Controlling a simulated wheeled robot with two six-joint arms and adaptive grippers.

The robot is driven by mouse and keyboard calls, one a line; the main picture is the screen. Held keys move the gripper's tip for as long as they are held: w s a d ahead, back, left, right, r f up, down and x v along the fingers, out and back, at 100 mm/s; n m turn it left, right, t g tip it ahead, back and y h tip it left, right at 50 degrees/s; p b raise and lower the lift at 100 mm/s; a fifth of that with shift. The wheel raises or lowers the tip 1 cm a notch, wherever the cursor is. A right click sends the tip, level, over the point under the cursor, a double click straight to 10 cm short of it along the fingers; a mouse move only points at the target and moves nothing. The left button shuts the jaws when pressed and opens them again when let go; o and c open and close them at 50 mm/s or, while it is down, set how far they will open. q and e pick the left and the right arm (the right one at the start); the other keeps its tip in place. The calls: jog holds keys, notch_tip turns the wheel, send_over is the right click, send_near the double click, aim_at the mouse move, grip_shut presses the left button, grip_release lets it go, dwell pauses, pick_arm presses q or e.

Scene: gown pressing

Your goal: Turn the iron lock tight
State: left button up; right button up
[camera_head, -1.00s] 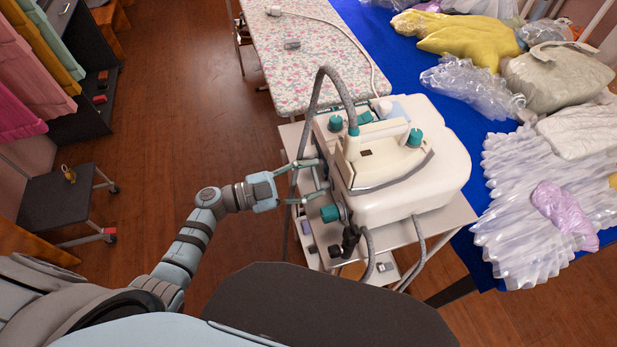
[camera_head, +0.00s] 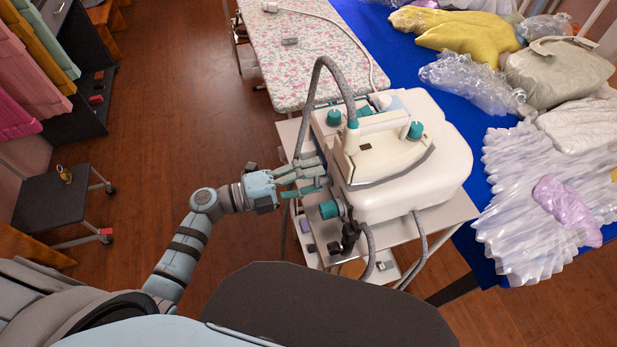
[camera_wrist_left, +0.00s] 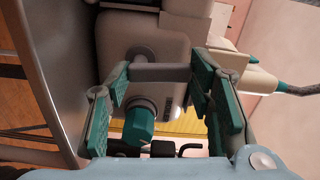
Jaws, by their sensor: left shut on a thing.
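The steam station (camera_head: 405,205) is a cream box with the iron (camera_head: 385,155) resting on top. The iron lock looks like a grey bar (camera_wrist_left: 160,72) at the station's side; in the left wrist view it spans between my fingertips. My left gripper (camera_head: 324,176) is at the station's left side, with its teal-padded fingers shut on this bar; it also shows in the left wrist view (camera_wrist_left: 163,85). In the head view the fingers hide the grip, so the lock's exact angle is unclear. My right gripper is not in view.
A teal knob (camera_head: 328,210) sits just below my left gripper. A grey hose (camera_head: 315,85) arches above it. The station stands on a cart (camera_head: 455,213). A floral ironing board (camera_head: 305,55) is behind, and a blue table (camera_head: 455,115) with bagged garments is at right.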

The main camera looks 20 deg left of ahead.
pick_arm(q)
jog(key=shift+s+m, duration=0.15)
jog(key=shift+m, duration=0.55)
jog(key=o, duration=1.2)
jog(key=shift+d, duration=0.1)
jog(key=shift+c, duration=0.2)
jog(key=v, duration=1.2)
